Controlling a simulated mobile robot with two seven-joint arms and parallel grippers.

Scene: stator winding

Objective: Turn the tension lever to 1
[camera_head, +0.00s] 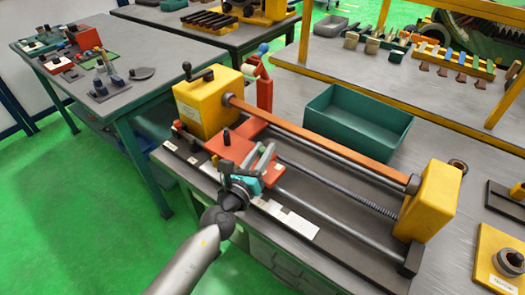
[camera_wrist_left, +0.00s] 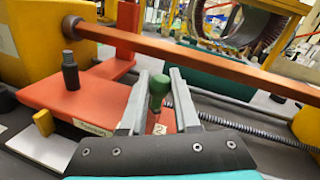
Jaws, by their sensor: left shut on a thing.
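The winding machine's red carriage (camera_head: 235,148) sits on its dark base between two yellow end blocks. In the left wrist view the red carriage (camera_wrist_left: 75,95) carries a black knob (camera_wrist_left: 70,72) and a lever with a green knob (camera_wrist_left: 158,88). I take the green-knobbed lever to be the tension lever. My left gripper (camera_head: 266,160) reaches over the carriage's front. Its grey fingers (camera_wrist_left: 159,100) stand on either side of the green knob, shut on it. A small white label, apparently reading 2, lies just below the knob. The lever's lower part is hidden. My right gripper is not in view.
An orange bar (camera_head: 310,138) spans the machine above a threaded rod and a smooth rail. A green bin (camera_head: 358,120) stands behind it. A yellow fixture (camera_head: 500,258) is at the right. A ring-shaped stator (camera_wrist_left: 240,22) shows beyond the bar.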

